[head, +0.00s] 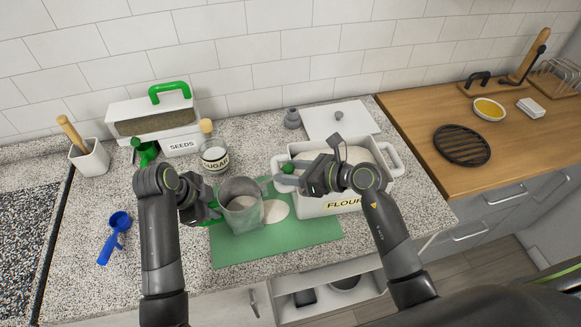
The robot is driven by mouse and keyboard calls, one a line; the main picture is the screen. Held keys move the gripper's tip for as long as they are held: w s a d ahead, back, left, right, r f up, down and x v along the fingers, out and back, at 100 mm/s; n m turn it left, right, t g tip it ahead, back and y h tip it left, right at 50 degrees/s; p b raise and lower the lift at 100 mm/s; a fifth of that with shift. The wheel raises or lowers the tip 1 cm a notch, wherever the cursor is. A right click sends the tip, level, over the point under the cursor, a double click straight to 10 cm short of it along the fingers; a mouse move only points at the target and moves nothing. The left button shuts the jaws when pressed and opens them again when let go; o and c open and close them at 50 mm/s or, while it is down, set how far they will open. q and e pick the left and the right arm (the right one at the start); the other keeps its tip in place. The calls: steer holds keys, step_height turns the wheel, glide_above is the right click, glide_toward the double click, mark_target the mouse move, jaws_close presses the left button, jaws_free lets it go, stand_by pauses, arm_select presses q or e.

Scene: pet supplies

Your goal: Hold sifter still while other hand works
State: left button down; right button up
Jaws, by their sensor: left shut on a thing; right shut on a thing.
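The sifter (241,207) is a grey metal cup standing upright over the green mat (290,242). My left gripper (214,214) is at its left side, shut on its green handle, which the fingers mostly hide. My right gripper (300,180) is shut on a small grey tool with a green end (288,169), to the right of the sifter and in front of the flour bin. The gripper hides most of this tool. A pale patch of flour (276,211) lies on the mat just right of the sifter.
The white flour bin (392,160) stands open behind my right gripper, with a white lid (341,121) behind it. The mat's front is clear.

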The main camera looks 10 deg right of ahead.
steer(key=shift+s+a+f+m+t+h, duration=0.1)
steer(key=shift+s+f+m+t+h, duration=0.05)
steer(key=shift+s+m+t+h, duration=0.55)
steer(key=shift+s+a+f+m+t+h, duration=0.1)
steer(key=shift+s+m+t+h, duration=0.35)
steer(key=shift+m, duration=0.35)
steer(key=shift+c, duration=0.2)
steer(key=shift+w, duration=0.1)
jaws_close()
steer(key=o, duration=0.9)
jaws_free()
steer(key=o, duration=0.6)
steer(key=shift+w, duration=0.15)
steer(key=shift+r, duration=0.1)
steer(key=shift+d, duration=0.1)
steer(key=shift+s+d+r, duration=0.2)
steer(key=shift+s+d, duration=0.1)
steer(key=v, duration=1.1)
